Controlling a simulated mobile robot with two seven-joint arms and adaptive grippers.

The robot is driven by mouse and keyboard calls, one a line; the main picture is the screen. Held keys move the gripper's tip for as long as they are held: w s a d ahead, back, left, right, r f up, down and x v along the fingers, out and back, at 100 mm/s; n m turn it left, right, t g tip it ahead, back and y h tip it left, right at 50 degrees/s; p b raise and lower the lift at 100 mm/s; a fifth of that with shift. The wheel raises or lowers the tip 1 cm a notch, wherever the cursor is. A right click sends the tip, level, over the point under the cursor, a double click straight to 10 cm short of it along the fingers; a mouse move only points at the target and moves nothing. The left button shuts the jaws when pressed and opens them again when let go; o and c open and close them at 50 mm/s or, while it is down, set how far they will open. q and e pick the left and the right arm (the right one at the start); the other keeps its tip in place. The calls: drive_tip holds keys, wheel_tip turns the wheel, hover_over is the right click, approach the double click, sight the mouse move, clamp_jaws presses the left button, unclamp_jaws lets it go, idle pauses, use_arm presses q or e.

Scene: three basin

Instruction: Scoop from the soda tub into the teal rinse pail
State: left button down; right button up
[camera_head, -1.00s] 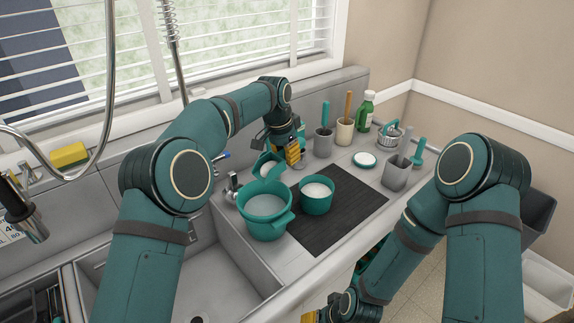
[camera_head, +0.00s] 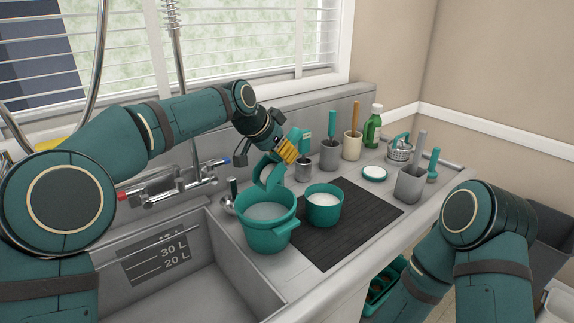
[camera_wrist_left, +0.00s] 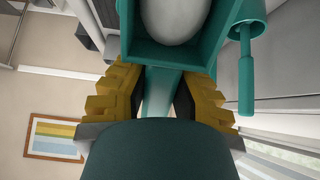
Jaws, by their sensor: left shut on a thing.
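My left gripper (camera_head: 287,152) is shut on the handle of a teal scoop (camera_head: 268,174). The scoop is tilted above the teal rinse pail (camera_head: 268,236), near its back rim. In the left wrist view a rounded white load shows inside the scoop (camera_wrist_left: 133,50); my left gripper (camera_wrist_left: 157,95) is shut around the handle. The pail has side handles and holds a pale grey-white content. The soda tub (camera_head: 323,212), smaller and teal, holds white powder and stands right of the pail on a dark mat. My right gripper is outside the view.
A sink (camera_head: 185,285) lies left of the pail, with a faucet (camera_head: 175,190) behind it. Behind the mat (camera_head: 360,212) stand a grey cup (camera_head: 329,155), a cream cup (camera_head: 352,146) and a green bottle (camera_head: 373,130). A white lid (camera_head: 374,174) and grey holder (camera_head: 410,185) stand right.

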sight(276, 154)
use_arm(q)
drive_tip(key=shift+s+a+r+t+h, duration=0.55)
drive_tip(key=shift+a+t+h, duration=0.15)
drive_tip(key=shift+h, duration=0.25)
drive_tip(key=shift+s+a+r+t+h, duration=0.45)
drive_tip(key=shift+a+r+t+h, duration=0.15)
drive_tip(key=shift+t+h, duration=0.3)
